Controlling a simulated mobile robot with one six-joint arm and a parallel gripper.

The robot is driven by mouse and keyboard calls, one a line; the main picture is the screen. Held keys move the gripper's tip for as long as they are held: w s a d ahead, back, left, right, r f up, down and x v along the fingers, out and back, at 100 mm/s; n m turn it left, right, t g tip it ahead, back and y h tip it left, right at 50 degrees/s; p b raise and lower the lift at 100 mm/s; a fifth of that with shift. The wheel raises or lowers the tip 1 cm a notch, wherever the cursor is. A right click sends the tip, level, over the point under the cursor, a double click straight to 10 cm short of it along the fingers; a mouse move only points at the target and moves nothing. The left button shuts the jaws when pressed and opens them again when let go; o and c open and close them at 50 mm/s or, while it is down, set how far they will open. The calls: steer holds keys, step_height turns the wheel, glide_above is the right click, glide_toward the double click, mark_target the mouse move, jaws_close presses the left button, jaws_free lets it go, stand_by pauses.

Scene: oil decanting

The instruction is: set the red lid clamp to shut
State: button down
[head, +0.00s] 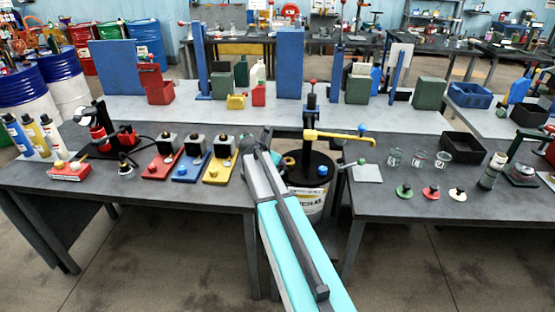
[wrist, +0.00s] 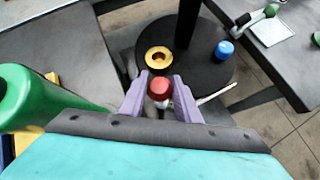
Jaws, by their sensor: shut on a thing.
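The red lid clamp shows as a red knob (wrist: 159,87) at the near edge of the black drum lid (wrist: 208,68) in the wrist view. My gripper (wrist: 161,80) has its two purple fingers on either side of this knob and is shut on it. Below the knob, a pale metal part is partly hidden by the fingers. In the head view the drum (head: 309,203) stands in the gap between the tables, and my arm hides the red clamp and my gripper.
A gold ring (wrist: 158,59), a blue cap (wrist: 224,49) and a dark post (wrist: 187,22) are on the lid. A large green rounded thing (wrist: 38,98) is close on the left. In the head view, a yellow crank arm (head: 340,137) reaches right from the post.

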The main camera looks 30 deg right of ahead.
steer(key=shift+s+d, duration=0.2)
steer(key=shift+d, duration=0.25)
steer(key=shift+f, duration=0.15)
steer(key=c, duration=1.4)
jaws_free()
steer(key=shift+o, duration=0.2)
steer(key=shift+a, duration=0.15)
steer(key=shift+a+r, duration=0.1)
steer(key=shift+r, duration=0.1)
steer(key=shift+s+a+r, duration=0.2)
steer(key=shift+a+r, duration=0.15)
steer(key=shift+a, duration=0.05)
steer(key=b+v, duration=0.3)
steer(key=v, duration=0.9)
steer(key=shift+s+a, duration=0.1)
